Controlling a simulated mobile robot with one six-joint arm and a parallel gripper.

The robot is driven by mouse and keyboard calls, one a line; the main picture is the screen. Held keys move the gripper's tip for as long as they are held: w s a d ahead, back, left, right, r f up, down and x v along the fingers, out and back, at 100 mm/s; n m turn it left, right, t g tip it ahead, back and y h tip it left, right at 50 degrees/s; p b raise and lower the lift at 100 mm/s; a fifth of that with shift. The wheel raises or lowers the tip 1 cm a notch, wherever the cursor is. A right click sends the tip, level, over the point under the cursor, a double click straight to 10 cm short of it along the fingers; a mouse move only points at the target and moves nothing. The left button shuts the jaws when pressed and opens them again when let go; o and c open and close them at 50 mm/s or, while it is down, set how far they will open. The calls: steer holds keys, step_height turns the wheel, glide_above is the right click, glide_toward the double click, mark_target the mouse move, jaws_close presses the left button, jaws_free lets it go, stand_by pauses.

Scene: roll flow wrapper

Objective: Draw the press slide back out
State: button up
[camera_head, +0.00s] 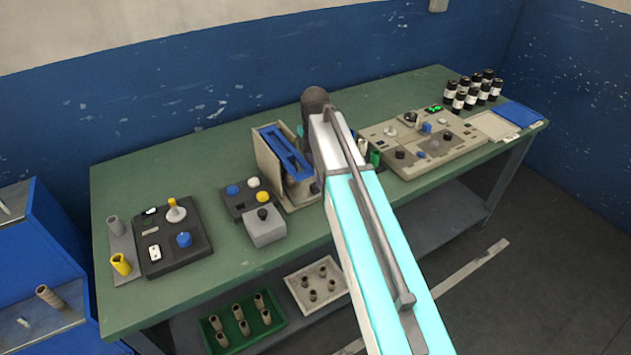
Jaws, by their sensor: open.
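The press appears to be the beige upright unit (267,168) near the middle of the green bench. A long blue part (284,150), which looks like its slide, lies tilted along its top. My arm crosses the picture from the bottom and covers the right side of this unit. My gripper is hidden behind my own arm, so its place relative to the slide cannot be told. How far the slide is in or out is not clear.
A control box (247,205) and a grey block (266,232) stand left of the press. A dark panel (160,255) lies further left. A beige machine panel (400,165) and several black bottles (458,104) are at right. Green and white trays sit below. The bench's back left (150,175) is clear.

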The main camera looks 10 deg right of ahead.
mark_target(300, 185)
steer(key=shift+f, duration=1.95)
steer(key=shift+c, duration=0.2)
jaws_close()
